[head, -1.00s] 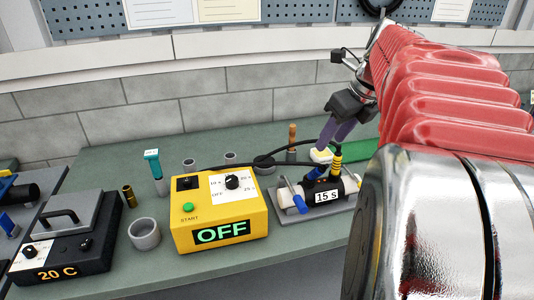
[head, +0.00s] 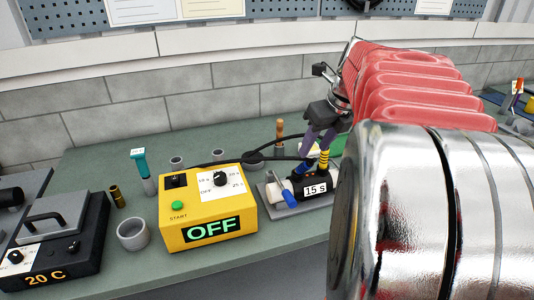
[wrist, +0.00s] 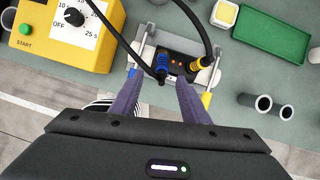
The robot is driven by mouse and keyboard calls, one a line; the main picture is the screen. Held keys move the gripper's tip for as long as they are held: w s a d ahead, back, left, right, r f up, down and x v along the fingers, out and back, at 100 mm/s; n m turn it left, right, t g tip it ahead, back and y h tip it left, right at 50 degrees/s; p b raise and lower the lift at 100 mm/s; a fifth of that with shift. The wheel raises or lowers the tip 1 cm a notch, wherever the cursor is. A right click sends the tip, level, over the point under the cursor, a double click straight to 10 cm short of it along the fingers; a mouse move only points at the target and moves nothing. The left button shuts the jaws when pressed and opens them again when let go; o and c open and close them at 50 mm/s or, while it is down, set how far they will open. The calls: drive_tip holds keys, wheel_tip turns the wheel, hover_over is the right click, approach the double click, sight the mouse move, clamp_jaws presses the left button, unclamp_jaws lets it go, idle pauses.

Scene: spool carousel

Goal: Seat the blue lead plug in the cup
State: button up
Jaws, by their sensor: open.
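The blue lead plug (wrist: 161,66) shows in the wrist view at the end of a black cable, by the left part of the black unit (wrist: 180,66). It also shows in the head view (head: 303,166), partly behind my fingers. My gripper (wrist: 160,80) is open, its two purple fingers pointing down on either side of the plug. In the head view my gripper (head: 318,150) is just above the unit labelled 15 s. Whether the plug is seated in a cup there is hidden. A yellow plug (wrist: 203,62) stands to its right.
A yellow timer box (head: 206,212) reading OFF stands left of the unit. A grey open cup (head: 133,234) and a hot plate (head: 50,245) reading 20 C are farther left. A green tray (wrist: 270,35) lies to the right in the wrist view. Black cables arch over the bench.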

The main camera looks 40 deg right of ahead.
sight(308, 162)
drive_tip(key=shift+x, duration=1.85)
drive_tip(key=shift+x, duration=2.6)
drive_tip(key=shift+s+d, duration=0.15)
drive_tip(key=shift+s, duration=0.05)
drive_tip(key=shift+c, duration=0.4)
clamp_jaws()
